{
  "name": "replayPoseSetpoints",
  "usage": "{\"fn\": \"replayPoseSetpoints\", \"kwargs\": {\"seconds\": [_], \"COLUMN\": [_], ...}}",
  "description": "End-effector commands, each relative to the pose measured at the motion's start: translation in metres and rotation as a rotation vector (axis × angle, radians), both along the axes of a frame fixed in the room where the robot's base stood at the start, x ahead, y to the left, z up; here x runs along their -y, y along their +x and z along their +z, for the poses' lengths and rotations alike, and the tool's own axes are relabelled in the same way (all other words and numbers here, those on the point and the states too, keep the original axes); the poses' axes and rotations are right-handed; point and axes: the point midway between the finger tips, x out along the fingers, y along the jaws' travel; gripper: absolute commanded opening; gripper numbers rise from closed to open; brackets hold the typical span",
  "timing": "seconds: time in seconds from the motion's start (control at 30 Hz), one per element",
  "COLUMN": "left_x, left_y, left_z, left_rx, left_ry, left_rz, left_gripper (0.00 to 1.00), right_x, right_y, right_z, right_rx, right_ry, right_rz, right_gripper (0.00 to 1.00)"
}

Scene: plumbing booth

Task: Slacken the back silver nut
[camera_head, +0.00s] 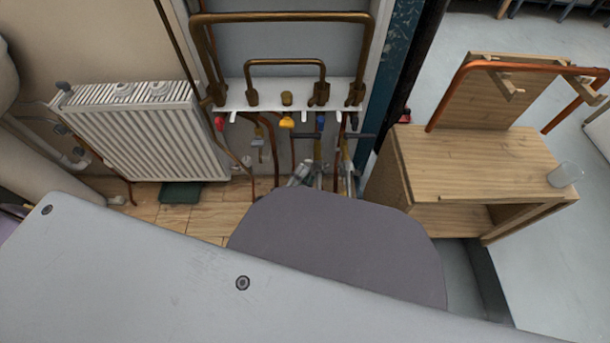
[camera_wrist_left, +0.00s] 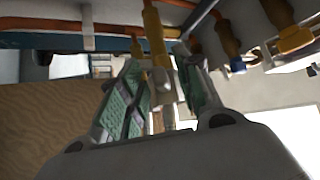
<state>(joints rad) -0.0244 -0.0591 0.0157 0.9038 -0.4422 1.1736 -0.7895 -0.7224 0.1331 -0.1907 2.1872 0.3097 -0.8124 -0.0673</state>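In the left wrist view, a silver nut (camera_wrist_left: 164,84) sits below a brass fitting (camera_wrist_left: 154,30), between the green-padded fingers of my left gripper (camera_wrist_left: 164,78). The fingers are drawn in close on both sides of the nut and appear to press on it, though the contact is partly hidden. In the head view, my left gripper (camera_head: 318,170) is small, below the white pipe manifold (camera_head: 290,112), among the hanging pipes. The nut is too small to make out there, and I cannot tell front from back nut in that view. My right gripper is not in view.
A white radiator (camera_head: 150,135) stands left of the pipes. A wooden bench (camera_head: 470,160) with a copper pipe (camera_head: 520,66) and a glass (camera_head: 565,174) is at right. Large grey surfaces block the lower head view.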

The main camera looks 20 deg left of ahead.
Motion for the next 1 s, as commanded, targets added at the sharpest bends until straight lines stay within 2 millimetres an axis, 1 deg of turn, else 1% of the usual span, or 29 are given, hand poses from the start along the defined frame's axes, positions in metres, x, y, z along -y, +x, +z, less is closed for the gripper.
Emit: {"fn": "replayPoseSetpoints", "kwargs": {"seconds": [0.37,0.9,1.0], "left_x": [-0.002,-0.005,-0.010], "left_y": [-0.001,-0.002,-0.013], "left_z": [0.000,0.006,-0.001], "left_rx": [-0.008,-0.036,-0.038], "left_ry": [0.014,0.112,0.113], "left_rz": [0.002,0.003,0.001], "left_gripper": [0.35,0.35,0.35], "right_x": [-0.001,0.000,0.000], "right_y": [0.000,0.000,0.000], "right_z": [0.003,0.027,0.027], "right_rx": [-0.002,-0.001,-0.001], "right_ry": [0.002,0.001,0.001], "right_rz": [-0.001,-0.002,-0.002], "right_gripper": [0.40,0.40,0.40]}}
